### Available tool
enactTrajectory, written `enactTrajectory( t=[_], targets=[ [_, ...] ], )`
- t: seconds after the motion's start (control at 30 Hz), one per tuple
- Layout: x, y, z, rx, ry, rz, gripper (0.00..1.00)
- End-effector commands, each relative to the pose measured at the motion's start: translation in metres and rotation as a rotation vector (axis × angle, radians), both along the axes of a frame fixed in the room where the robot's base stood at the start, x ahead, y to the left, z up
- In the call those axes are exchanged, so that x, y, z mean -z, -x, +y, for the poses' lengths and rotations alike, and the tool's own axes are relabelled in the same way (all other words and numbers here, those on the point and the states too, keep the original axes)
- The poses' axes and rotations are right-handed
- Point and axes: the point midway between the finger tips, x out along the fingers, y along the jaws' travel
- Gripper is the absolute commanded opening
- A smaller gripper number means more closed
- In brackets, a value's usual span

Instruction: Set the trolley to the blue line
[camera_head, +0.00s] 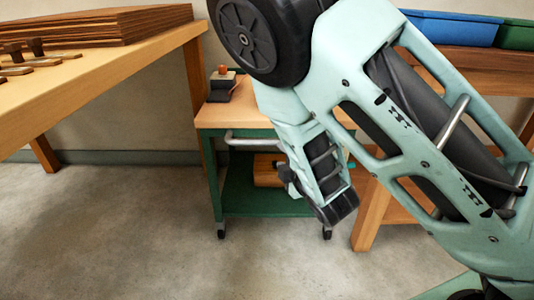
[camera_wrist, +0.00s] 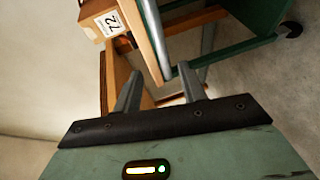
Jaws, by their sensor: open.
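The trolley has a pale wooden top (camera_head: 228,114), a green frame (camera_head: 214,178), a lower shelf and dark casters. It stands on the floor in the middle of the head view, partly hidden by my arm. A silver handle bar (camera_head: 250,139) runs along its near side. In the wrist view, my gripper (camera_wrist: 159,72) is open and empty. The handle bar (camera_wrist: 152,35) lies ahead and its end shows between the fingertips; I cannot tell its exact depth. My arm hides the fingers in the head view. No blue line is visible.
A dark object with an orange knob (camera_head: 221,84) stands on the trolley top. A box labelled 72 (camera_wrist: 100,18) shows in the wrist view. A wooden table (camera_head: 110,65) stands left; blue (camera_head: 452,28) and green (camera_head: 515,36) bins sit right. The front floor is clear.

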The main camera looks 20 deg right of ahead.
Motion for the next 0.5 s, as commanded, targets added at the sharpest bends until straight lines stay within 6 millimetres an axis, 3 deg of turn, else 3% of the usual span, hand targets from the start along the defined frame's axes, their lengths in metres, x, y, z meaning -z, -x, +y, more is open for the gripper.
enactTrajectory(
  t=[0.37,0.5],
  targets=[
    [0.009,-0.008,-0.003,0.001,-0.005,0.001,0.41],
    [0.012,-0.038,0.000,0.000,-0.001,0.002,0.41]
  ],
)
